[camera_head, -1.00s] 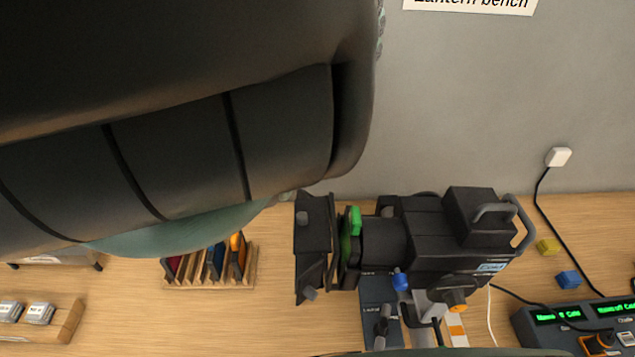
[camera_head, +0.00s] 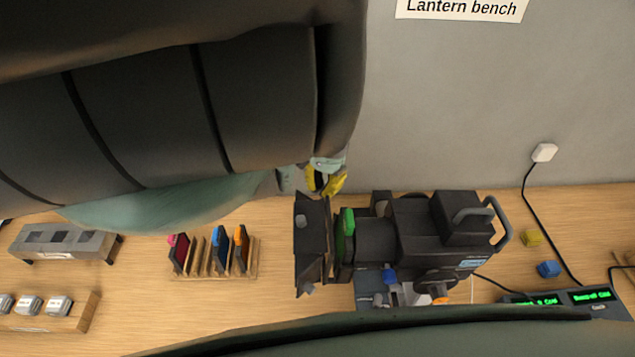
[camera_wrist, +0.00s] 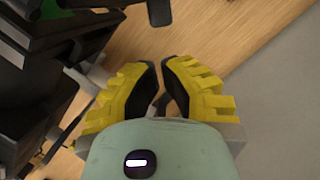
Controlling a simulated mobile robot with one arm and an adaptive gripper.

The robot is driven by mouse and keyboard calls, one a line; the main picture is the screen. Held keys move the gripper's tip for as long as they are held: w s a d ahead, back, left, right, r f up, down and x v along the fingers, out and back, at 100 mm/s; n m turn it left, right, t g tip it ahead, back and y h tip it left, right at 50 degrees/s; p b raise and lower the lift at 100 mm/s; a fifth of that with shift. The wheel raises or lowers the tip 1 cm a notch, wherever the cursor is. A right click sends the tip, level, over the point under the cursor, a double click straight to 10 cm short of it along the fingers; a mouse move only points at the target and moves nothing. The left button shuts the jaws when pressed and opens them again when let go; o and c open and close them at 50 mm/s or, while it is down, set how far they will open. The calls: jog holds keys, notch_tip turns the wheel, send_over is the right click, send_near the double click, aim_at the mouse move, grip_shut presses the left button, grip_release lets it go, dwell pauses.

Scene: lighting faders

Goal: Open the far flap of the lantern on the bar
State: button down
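The black lantern (camera_head: 415,235) stands on the bench with its front to the left. A green-tabbed frame (camera_head: 348,225) sits in its front. Dark flap plates (camera_head: 311,240) with small knobs stand across the front; I cannot tell the far flap's exact angle. My gripper (camera_head: 325,181), with yellow fingers, is above the plates' wall-side end, pointing down. Contact is not clear. In the wrist view the fingers (camera_wrist: 159,68) have a narrow gap, with a dark bit visible between them and nothing clearly held. The lantern's dark plates (camera_wrist: 40,90) are to their left.
The grey wall (camera_head: 450,100) rises close behind the lantern. A wooden rack (camera_head: 215,270) of coloured filters stands to the left. Bare wood separates rack and lantern.

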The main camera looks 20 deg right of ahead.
jog(key=shift+s+a+p, duration=0.5)
jog(key=shift+a+p, duration=0.25)
jog(key=shift+p, duration=1.35)
jog(key=shift+w+a+n+b, duration=0.15)
jog(key=shift+a+n+b, duration=0.35)
jog(key=shift+n, duration=0.5)
